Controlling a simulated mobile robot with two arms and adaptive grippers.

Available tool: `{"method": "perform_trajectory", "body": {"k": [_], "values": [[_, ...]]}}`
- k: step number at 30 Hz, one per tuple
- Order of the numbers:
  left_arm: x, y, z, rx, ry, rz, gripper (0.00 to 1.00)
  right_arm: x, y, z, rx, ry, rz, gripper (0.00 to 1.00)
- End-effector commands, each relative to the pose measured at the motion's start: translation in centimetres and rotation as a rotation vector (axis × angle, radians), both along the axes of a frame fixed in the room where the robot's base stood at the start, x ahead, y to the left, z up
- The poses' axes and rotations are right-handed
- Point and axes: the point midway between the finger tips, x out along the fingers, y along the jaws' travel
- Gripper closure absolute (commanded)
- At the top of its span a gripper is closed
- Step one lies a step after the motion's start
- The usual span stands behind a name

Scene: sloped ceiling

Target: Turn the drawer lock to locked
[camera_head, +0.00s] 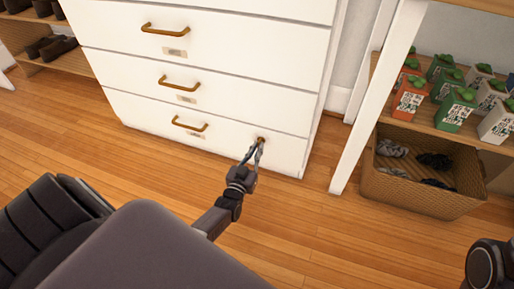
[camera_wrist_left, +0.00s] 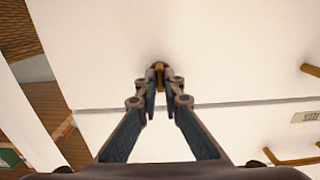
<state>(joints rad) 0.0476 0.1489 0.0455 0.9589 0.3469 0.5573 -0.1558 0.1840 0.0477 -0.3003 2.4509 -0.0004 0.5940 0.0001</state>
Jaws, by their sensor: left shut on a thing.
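The white drawer unit (camera_head: 205,70) stands at the back of the head view, its drawers with brass handles. The small brass drawer lock (camera_head: 261,139) is at the right end of the lowest drawer I see. It also shows in the left wrist view (camera_wrist_left: 159,68) at the top of the fingers. My left gripper (camera_head: 257,149) has its fingertips on either side of the lock knob and is shut on it. The fingertips hide part of the knob, and I cannot tell which way it is turned. Only a part of my right arm shows at the lower right; its gripper is out of view.
A shelf at the right holds several green, white and orange cartons (camera_head: 454,108). A wicker basket (camera_head: 415,199) with dark and grey items stands below it. Shoes (camera_head: 50,47) lie on a rack at the left. The wooden floor (camera_head: 320,235) before the drawers is clear.

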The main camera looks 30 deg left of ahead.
Motion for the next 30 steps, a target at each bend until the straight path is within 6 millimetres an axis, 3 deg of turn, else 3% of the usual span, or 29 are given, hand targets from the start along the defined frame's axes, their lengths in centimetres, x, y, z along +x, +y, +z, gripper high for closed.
{"method": "perform_trajectory", "body": {"k": [13, 14, 18, 30], "values": [[-0.02, -0.11, -0.10, 0.010, 0.005, -0.002, 1.00, 0.10, -0.01, -0.18, 0.000, 0.005, 0.001, 0.56], [-0.02, -0.11, -0.10, 0.010, 0.005, -0.002, 0.90, 0.10, -0.01, -0.18, 0.000, 0.005, 0.001, 0.56], [-0.01, -0.07, -0.08, 0.009, 0.003, -0.001, 0.75, 0.11, -0.01, -0.17, 0.000, 0.005, 0.001, 0.56], [-0.75, -0.20, -0.11, 0.008, 0.003, 0.000, 0.75, -0.03, 0.01, -0.03, -0.003, -0.002, -0.001, 0.56]]}}
